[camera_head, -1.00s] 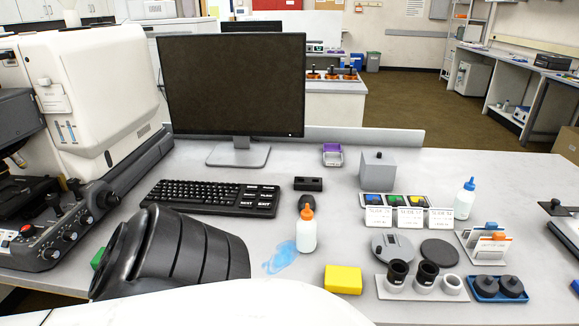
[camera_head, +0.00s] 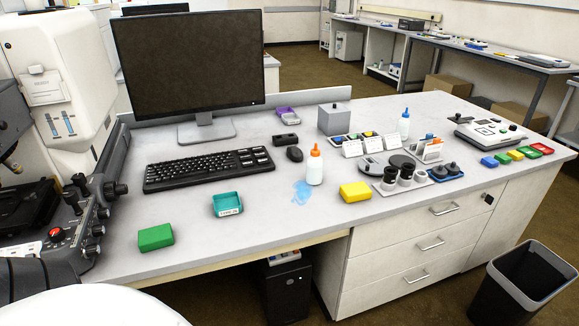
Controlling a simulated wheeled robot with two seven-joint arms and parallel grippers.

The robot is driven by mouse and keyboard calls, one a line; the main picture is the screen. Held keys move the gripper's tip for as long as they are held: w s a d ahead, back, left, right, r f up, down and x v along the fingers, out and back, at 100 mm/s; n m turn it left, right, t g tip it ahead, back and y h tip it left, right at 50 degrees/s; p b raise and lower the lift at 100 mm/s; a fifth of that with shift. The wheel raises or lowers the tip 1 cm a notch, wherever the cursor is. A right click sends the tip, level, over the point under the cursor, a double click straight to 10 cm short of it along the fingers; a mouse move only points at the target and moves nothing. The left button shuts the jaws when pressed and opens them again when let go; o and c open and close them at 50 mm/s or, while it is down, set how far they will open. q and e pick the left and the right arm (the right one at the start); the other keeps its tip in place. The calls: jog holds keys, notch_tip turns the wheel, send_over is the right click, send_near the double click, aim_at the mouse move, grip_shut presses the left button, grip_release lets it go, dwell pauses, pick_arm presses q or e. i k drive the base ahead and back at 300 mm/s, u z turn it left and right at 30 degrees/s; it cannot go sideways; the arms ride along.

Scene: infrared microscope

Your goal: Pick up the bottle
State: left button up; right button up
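A second white bottle with a blue cap (camera_head: 404,126) stands upright farther back on the right. Nothing touches either bottle. Neither of my grippers shows in the head view. Part of a dark arm link of mine shows at the lower left corner.
A monitor (camera_head: 190,65), keyboard (camera_head: 209,166) and mouse (camera_head: 294,154) stand behind and left of the orange-capped bottle. A yellow block (camera_head: 355,192) and a holder with dark eyepieces (camera_head: 401,179) lie to its right. The bench front is mostly clear. A bin (camera_head: 531,285) stands on the floor.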

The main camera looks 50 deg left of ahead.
aim_at(314, 163)
jog(key=u, duration=1.9)
